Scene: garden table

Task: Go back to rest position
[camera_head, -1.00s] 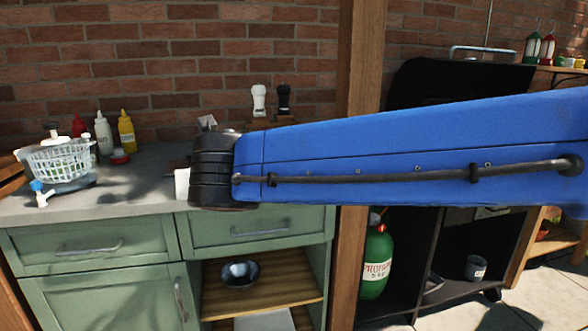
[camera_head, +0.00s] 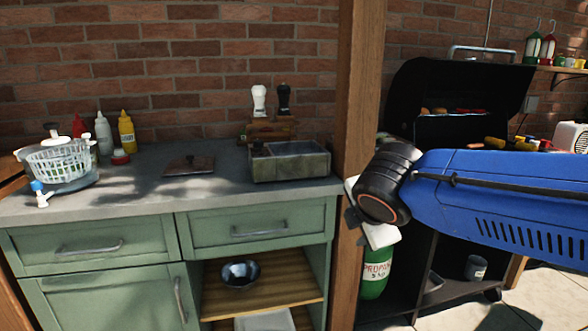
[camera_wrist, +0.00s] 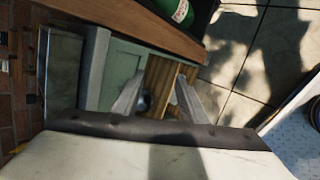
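My arm with its blue link reaches in from the right in the head view, and its black wrist joint hangs in front of the wooden post. My gripper (camera_wrist: 159,80) shows in the wrist view with its two pale fingers apart and nothing between them. In the head view only white and dark parts of its body show around the black joint; its fingers cannot be made out there. Through the gap between the fingers I see the lower shelf and part of a dark bowl (camera_wrist: 144,103), well beyond the fingertips.
The green cabinet's counter (camera_head: 130,190) carries a salad spinner (camera_head: 62,160), sauce bottles (camera_head: 126,132), a flat lid (camera_head: 190,165) and a grey box (camera_head: 290,162). The wooden post (camera_head: 359,90) stands close to my wrist. An open grill (camera_head: 455,90) and propane bottle (camera_head: 375,275) are behind my arm.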

